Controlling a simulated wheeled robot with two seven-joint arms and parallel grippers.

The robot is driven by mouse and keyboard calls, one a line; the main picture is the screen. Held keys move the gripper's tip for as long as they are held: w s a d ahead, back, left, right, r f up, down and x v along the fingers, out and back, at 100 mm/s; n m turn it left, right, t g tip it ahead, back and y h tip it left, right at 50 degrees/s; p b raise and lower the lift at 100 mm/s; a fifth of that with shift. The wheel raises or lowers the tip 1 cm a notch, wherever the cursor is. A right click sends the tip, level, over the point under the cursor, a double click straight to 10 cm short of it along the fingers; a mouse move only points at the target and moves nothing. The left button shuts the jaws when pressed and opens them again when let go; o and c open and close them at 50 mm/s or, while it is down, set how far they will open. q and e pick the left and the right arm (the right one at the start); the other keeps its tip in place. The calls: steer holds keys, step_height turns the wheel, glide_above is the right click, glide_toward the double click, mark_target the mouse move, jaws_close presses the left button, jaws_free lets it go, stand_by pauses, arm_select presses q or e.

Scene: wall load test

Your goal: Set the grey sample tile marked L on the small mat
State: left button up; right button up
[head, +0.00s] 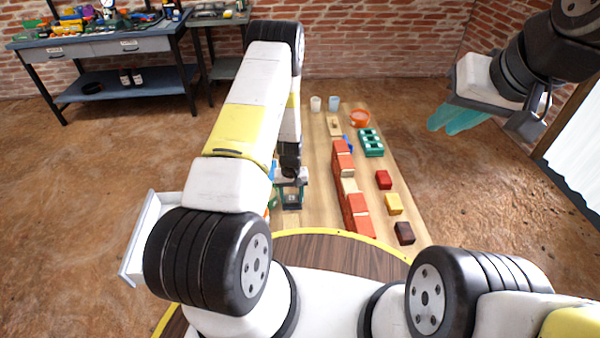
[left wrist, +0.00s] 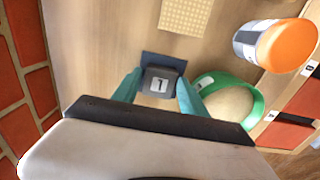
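My left gripper (left wrist: 160,80) has its teal fingers on either side of a small grey tile (left wrist: 159,84), and they appear to touch it. The tile's pale mark looks like an L or a 1. A dark blue square mat (left wrist: 165,59) shows just beyond and partly behind the tile. I cannot tell whether the tile rests on it or hangs above it. In the head view my left gripper (head: 290,190) is low over the table, partly hidden by my own arm. My right gripper (head: 458,119) is raised at the right, away from the table, with no object visible in it.
An orange-topped container (left wrist: 285,45) and a beige textured pad (left wrist: 185,14) are nearby. A row of red and cream blocks (head: 357,203) runs along the wooden table, with a green holder (head: 371,143) further right.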

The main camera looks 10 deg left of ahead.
arm_select(q)
steer(key=shift+r, duration=0.1)
step_height(320, 180, up, 12)
step_height(320, 180, up, 13)
steer(key=t, duration=0.1)
glide_above(292, 198)
steer(key=d, duration=0.1)
steer(key=s+d+r+m+t+h, duration=0.1)
steer(key=s+r, duration=0.1)
steer(key=r, duration=0.5)
steer(key=s+r+t+h, duration=0.1)
steer(key=s+r, duration=0.2)
steer(key=r, duration=0.3)
steer(key=s+r+m+t, duration=0.1)
steer(key=s+r, duration=0.6)
steer(key=s, duration=0.3)
steer(key=s+d+r+m+t, duration=0.1)
steer(key=s+r+t, duration=0.1)
steer(key=s+r, duration=0.6)
steer(key=shift+s+d+r+m, duration=0.15)
steer(key=shift+s+m, duration=0.25)
steer(key=shift+s, duration=0.5)
steer(key=shift+c, duration=0.4)
